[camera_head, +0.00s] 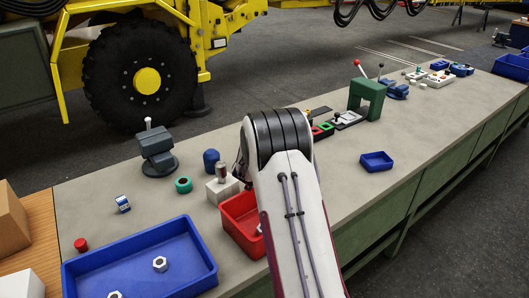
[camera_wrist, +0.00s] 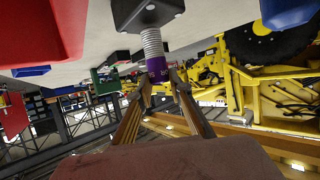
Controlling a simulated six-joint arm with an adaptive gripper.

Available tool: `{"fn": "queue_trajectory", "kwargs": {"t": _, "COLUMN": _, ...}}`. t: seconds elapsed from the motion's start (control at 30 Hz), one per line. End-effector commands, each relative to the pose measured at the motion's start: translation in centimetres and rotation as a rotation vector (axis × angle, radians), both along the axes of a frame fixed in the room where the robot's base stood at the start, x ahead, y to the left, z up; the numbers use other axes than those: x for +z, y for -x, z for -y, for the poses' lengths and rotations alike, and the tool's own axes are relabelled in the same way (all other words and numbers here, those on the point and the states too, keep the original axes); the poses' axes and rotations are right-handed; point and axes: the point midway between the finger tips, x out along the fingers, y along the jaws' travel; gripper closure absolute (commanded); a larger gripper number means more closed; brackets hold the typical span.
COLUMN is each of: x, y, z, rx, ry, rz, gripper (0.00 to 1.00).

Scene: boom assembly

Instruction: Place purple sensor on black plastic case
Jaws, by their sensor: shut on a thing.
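The purple sensor (camera_wrist: 158,67) is in the wrist view, with a purple band bearing pale letters and a ribbed pale shaft. My gripper (camera_wrist: 160,79) is shut on its purple end. The shaft points toward a dark block (camera_wrist: 130,14) at the top of the wrist view, which may be the black plastic case. I cannot tell whether shaft and block touch. In the head view my arm hides the gripper and sensor, and I cannot make out the case there.
A red bin (camera_head: 233,227) stands close left of my arm. A blue tray (camera_head: 83,273) with nuts is at the front left. A grey vise (camera_head: 157,149), white block (camera_head: 215,193) and green press (camera_head: 367,97) stand on the bench. The bench right of the small blue bin (camera_head: 376,163) is clear.

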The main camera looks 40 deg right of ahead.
Motion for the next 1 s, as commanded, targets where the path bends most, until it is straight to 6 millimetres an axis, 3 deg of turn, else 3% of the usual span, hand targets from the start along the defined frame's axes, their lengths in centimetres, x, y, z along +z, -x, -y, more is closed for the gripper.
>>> {"fn": "queue_trajectory", "kwargs": {"t": 0.57, "x": -1.0, "y": -0.02, "z": 0.0, "rx": 0.001, "ry": 0.0, "rz": 0.001, "gripper": 1.0}}
{"fn": "queue_trajectory", "kwargs": {"t": 0.6, "x": -0.99, "y": -0.01, "z": -0.01, "rx": 0.001, "ry": 0.0, "rz": 0.0, "gripper": 0.7}}
{"fn": "queue_trajectory", "kwargs": {"t": 0.63, "x": -0.99, "y": -0.01, "z": -0.01, "rx": 0.001, "ry": 0.0, "rz": 0.001, "gripper": 0.64}}
{"fn": "queue_trajectory", "kwargs": {"t": 1.0, "x": -0.91, "y": -0.02, "z": -0.01, "rx": 0.001, "ry": 0.0, "rz": 0.001, "gripper": 0.64}}
